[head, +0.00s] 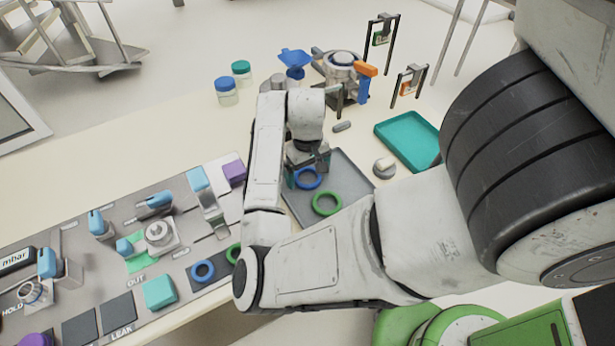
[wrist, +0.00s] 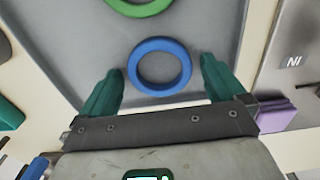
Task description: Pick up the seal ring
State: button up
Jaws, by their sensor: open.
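A blue ring (head: 309,187) and a green ring (head: 327,213) lie flat and apart on a grey tray (head: 350,170). The frames do not show which one is the seal ring. My gripper (head: 306,168) is over the tray at the blue ring and partly covers it in the head view. In the wrist view my gripper (wrist: 160,72) is open, its green fingers on either side of the blue ring (wrist: 138,68), with nothing held. Contact with the ring cannot be told. The green ring (wrist: 142,10) lies farther off, cut by the frame's top edge.
A panel (head: 110,265) at left carries fixtures, a blue ring (head: 194,271) and a partly hidden green ring (head: 232,253). A teal tray (head: 408,137) and a small round metal piece (head: 384,170) are right of the grey tray. A metal device (head: 342,75) and jars stand behind.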

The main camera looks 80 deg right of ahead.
jog(key=shift+c, duration=0.4)
jog(key=c, duration=1)
jog(key=shift+c, duration=0.2)
jog(key=shift+r, duration=0.1)
